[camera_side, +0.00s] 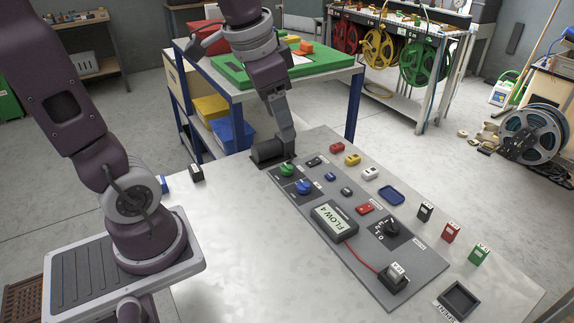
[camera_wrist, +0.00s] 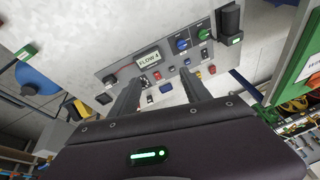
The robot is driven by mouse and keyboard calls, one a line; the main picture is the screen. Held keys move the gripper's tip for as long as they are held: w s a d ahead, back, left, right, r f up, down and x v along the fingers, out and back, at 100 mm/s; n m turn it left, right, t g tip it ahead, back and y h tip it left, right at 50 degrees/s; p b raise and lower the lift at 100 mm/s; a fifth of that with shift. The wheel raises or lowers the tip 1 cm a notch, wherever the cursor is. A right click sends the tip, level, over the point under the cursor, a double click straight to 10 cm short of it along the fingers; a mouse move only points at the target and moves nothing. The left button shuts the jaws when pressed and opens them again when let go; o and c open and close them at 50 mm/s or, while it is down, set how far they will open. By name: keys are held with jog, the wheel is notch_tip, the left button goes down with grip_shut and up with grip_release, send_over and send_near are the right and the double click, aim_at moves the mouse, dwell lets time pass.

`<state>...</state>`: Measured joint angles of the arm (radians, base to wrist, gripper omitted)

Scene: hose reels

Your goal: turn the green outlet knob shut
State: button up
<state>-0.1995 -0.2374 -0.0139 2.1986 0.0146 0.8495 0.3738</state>
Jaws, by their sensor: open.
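The green outlet knob (camera_side: 287,170) sits at the back left end of the grey panel (camera_side: 407,262). In the wrist view the green knob (camera_wrist: 204,33) shows beyond and right of the right finger, not between the fingers. My gripper (camera_side: 289,150) points down behind the knob in the side view. In the wrist view my gripper (camera_wrist: 160,76) has its two fingers apart with nothing held. A blue knob (camera_side: 303,187) is beside the green one. The display (camera_side: 334,218) reads "FLOW 4".
A dark cylinder (camera_side: 267,152) stands close behind the green knob. The panel also carries several small coloured switches, a black dial (camera_side: 391,227) and a box on a red cable (camera_side: 394,277). A blue-legged bench (camera_side: 352,107) stands behind.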

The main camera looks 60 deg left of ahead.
jog(key=w+a+f+m+g, duration=0.2)
jog(key=w+a+f, duration=0.5)
jog(key=w+a, duration=0.2)
jog(key=m+g, duration=0.2)
send_over(287, 166)
jog(key=shift+h, duration=0.4)
notch_tip(287, 166, down, 15)
jog(key=shift+r, duration=0.1)
jog(key=shift+m, duration=0.3)
notch_tip(287, 166, down, 7)
jog(key=shift+a+f, duration=0.1)
jog(key=shift+f, duration=0.1)
jog(key=shift+c, duration=0.5)
grip_shut()
